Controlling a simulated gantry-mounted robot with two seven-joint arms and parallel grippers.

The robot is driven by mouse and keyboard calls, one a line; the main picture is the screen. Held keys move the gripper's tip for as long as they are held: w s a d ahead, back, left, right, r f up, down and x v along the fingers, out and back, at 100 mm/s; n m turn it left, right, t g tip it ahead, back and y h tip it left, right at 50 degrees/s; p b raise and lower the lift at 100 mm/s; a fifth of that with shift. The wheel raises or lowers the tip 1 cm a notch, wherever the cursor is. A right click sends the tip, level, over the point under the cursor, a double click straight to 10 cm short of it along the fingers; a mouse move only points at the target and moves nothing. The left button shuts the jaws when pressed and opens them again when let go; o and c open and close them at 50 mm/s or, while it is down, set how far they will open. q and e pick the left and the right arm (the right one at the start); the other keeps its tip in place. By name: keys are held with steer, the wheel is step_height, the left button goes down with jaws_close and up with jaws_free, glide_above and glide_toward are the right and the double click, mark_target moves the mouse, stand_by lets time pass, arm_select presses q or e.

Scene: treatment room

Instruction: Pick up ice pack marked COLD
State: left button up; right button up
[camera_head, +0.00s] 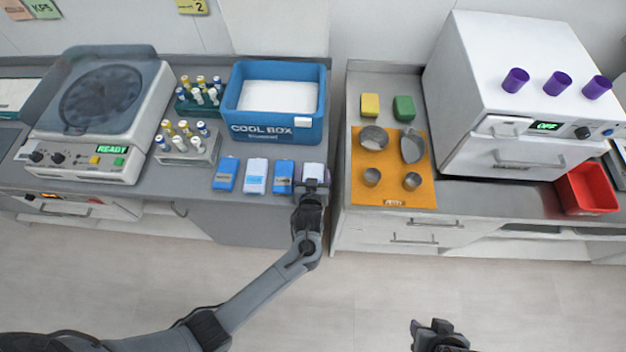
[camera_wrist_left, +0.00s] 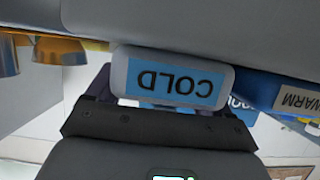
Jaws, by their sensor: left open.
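The ice pack marked COLD (camera_wrist_left: 172,82) fills the middle of the left wrist view, white with a light blue label, its lettering upside down. In the head view the white pack (camera_head: 313,171) at the right end of the pack row is partly hidden by my left gripper (camera_head: 312,187). My left gripper is open at this pack, with its dark fingers beside it in the wrist view; contact cannot be made out. My right gripper (camera_head: 437,332) is at the bottom edge of the head view, away from the counters, its jaws unclear.
A pack marked WARM (camera_wrist_left: 296,99) shows in the wrist view. The blue cool box (camera_head: 272,133) stands behind. A gap separates the counters at right.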

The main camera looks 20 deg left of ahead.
arm_select(q)
steer(key=c, duration=0.9)
steer(key=shift+o, duration=0.2)
